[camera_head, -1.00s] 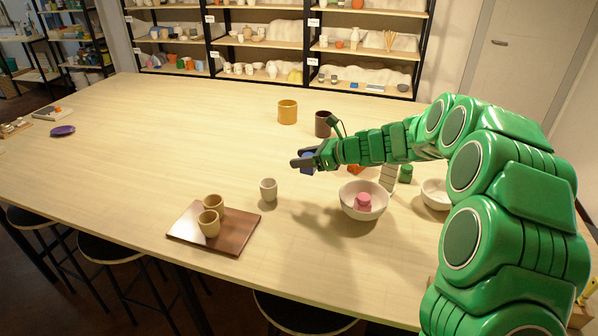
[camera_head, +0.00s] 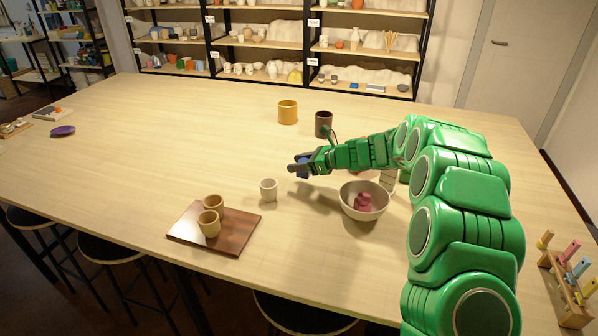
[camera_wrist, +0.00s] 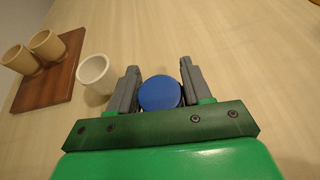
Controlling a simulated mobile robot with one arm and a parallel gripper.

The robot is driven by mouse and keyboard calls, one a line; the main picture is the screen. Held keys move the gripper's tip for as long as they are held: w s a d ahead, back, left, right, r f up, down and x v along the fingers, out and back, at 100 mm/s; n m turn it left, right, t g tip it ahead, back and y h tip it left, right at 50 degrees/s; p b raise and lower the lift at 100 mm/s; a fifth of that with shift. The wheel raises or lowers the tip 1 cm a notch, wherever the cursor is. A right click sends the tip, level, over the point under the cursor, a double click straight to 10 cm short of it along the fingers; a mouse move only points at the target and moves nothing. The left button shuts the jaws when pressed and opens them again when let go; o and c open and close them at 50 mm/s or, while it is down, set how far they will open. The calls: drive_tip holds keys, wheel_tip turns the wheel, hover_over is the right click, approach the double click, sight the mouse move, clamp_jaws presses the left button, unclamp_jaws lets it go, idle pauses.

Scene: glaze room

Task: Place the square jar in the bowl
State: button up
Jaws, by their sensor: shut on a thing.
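My gripper (camera_head: 299,168) is shut on a small blue jar (camera_head: 303,169) with a round top, held over the table behind the white cup. In the wrist view the blue jar (camera_wrist: 160,93) sits between the two grey fingers. I cannot tell whether its body is square. The pale bowl (camera_head: 350,207) stands to the right and nearer the front.
A small white cup (camera_head: 268,190) stands left of the bowl. A brown tray (camera_head: 232,238) carries two tan cups. A yellow mug (camera_head: 287,112) and a dark brown mug (camera_head: 323,123) stand farther back. A striped pale object (camera_head: 388,179) is partly behind my arm. A tool rack (camera_head: 566,290) is at right.

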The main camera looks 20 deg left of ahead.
drive_tip(key=shift+w+a+f, duration=0.15)
drive_tip(key=shift+w+f, duration=0.1)
drive_tip(key=shift+f, duration=1.5)
drive_tip(key=shift+f, duration=0.2)
drive_tip(key=o, duration=1.2)
drive_tip(key=v, duration=0.4)
drive_tip(key=shift+d+r, duration=0.1)
drive_tip(key=shift+d, duration=0.15)
wheel_tip(320, 180, up, 7)
drive_tip(key=shift+d+r, duration=0.15)
drive_tip(key=shift+d, duration=0.05)
